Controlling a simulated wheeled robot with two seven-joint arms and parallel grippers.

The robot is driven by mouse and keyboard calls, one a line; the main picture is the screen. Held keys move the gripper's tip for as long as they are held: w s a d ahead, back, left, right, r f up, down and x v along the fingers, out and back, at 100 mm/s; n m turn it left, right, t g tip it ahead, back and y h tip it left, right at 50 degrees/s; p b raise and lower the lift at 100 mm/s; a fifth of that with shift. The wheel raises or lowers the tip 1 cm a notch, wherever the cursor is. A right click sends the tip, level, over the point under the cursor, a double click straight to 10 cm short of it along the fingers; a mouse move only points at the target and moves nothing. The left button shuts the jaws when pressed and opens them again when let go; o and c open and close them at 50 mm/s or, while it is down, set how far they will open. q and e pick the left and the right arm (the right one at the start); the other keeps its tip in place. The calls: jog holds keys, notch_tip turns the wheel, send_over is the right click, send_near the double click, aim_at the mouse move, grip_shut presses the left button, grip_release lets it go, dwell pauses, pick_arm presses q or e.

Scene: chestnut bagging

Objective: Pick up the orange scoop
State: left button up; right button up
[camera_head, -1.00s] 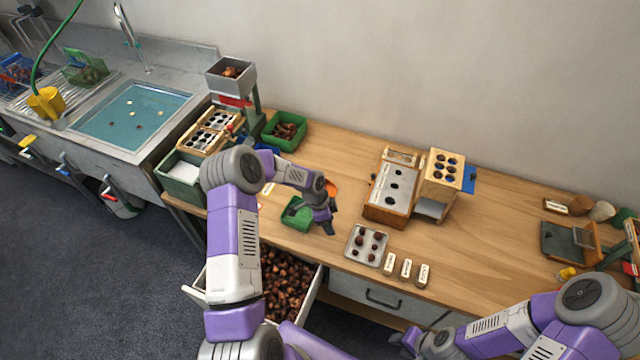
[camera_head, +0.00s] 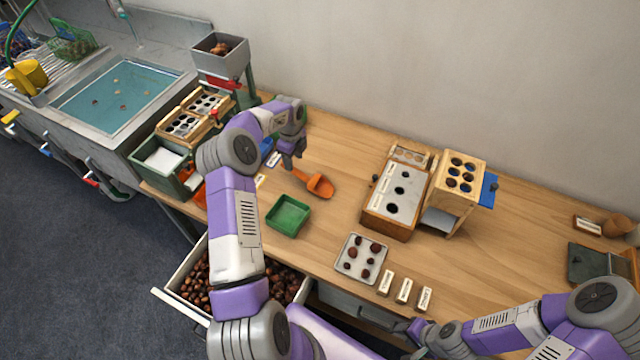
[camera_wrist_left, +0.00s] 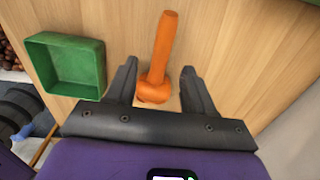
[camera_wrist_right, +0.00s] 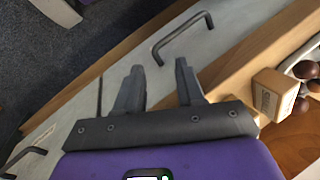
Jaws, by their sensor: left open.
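The orange scoop (camera_head: 319,185) lies on the wooden table, its handle end beside my left gripper (camera_head: 289,163). In the left wrist view the scoop (camera_wrist_left: 163,45) runs between the two spread fingers, and its near end is between the fingertips. My left gripper is open, and I see no finger closed on the scoop. My right gripper (camera_wrist_right: 158,80) is open and empty, in front of a drawer front with a metal handle (camera_wrist_right: 182,38), far from the scoop.
A green tray (camera_head: 288,215) sits close to the scoop. A metal tray of chestnuts (camera_head: 345,240) and several labelled blocks (camera_head: 404,290) lie to the right. A wooden box with holes (camera_head: 392,205) stands behind them. An open drawer of chestnuts (camera_head: 171,283) juts out below.

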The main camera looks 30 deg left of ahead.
aim_at(295, 172)
pick_arm(q)
jog(key=shift+w+f, duration=0.3)
jog(key=shift+f, duration=0.4)
jog(key=shift+s+f+b, duration=0.1)
jog(key=shift+f+b, duration=0.25)
jog(key=shift+f, duration=0.45)
notch_tip(295, 172, down, 6)
jog(key=shift+s+a+r+b, duration=0.15)
jog(key=shift+r+b, duration=0.1)
jog(key=shift+b, duration=0.25)
jog(key=shift+r, duration=0.1)
grip_shut()
pick_arm(e)
jog(key=shift+w+f, duration=0.25)
jog(key=shift+f, duration=0.85)
